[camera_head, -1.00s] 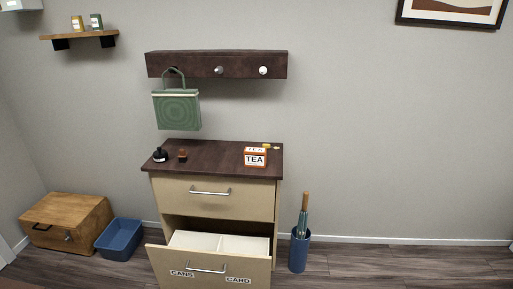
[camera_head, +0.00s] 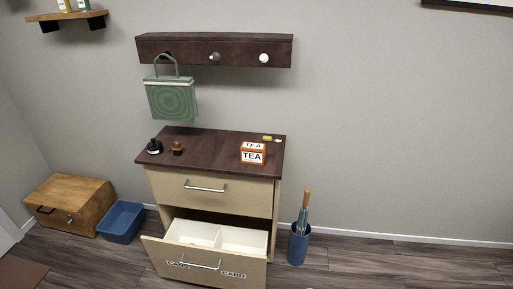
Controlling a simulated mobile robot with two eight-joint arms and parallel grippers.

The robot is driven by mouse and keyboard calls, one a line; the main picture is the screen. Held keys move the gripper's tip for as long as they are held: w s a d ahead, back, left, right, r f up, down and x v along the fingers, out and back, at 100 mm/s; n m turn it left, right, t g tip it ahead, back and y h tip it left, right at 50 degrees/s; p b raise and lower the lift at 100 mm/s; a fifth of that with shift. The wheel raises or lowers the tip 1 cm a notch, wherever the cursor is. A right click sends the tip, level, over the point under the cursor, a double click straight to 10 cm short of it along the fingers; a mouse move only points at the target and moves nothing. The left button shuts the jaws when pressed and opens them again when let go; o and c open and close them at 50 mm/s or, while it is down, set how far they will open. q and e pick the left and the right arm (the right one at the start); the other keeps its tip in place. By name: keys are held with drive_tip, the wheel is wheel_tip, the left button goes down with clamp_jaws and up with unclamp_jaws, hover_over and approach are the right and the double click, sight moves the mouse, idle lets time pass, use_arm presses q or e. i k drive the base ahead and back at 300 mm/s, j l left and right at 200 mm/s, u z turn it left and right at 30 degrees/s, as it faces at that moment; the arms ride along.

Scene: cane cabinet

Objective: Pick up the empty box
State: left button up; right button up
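An orange and white box marked TEA (camera_head: 253,154) stands on the right part of the dark cabinet top (camera_head: 215,146). Whether it is empty cannot be seen. A small yellow item (camera_head: 267,138) lies behind it, near the back right edge. The cabinet's lower drawer (camera_head: 204,265) is open, with CANS and CARD labels on its front and two white compartments (camera_head: 243,239) inside. The upper drawer (camera_head: 207,193) is shut. Neither of my grippers shows in the head view.
A dark bottle (camera_head: 155,147) and a small brown item (camera_head: 178,148) stand at the cabinet top's left. A green bag (camera_head: 171,98) hangs from the wall rack (camera_head: 240,50). A wooden chest (camera_head: 68,204) and blue bin (camera_head: 122,221) are left; a blue umbrella stand (camera_head: 298,245) is right.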

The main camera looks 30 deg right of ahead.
sight(251, 152)
drive_tip(key=i+l, duration=0.15)
drive_tip(key=l, duration=0.25)
drive_tip(key=i+l+u, duration=0.1)
drive_tip(key=l, duration=0.3)
drive_tip(key=i+l, duration=0.25)
drive_tip(key=l, duration=0.15)
drive_tip(key=i+l+u, duration=0.1)
drive_tip(key=l, duration=0.3)
drive_tip(key=i+l, duration=0.2)
drive_tip(key=l, duration=0.2)
drive_tip(key=i+l, duration=0.1)
drive_tip(key=l, duration=0.3)
drive_tip(key=i+l+u, duration=0.1)
drive_tip(key=l, duration=0.3)
drive_tip(key=i, duration=0.05)
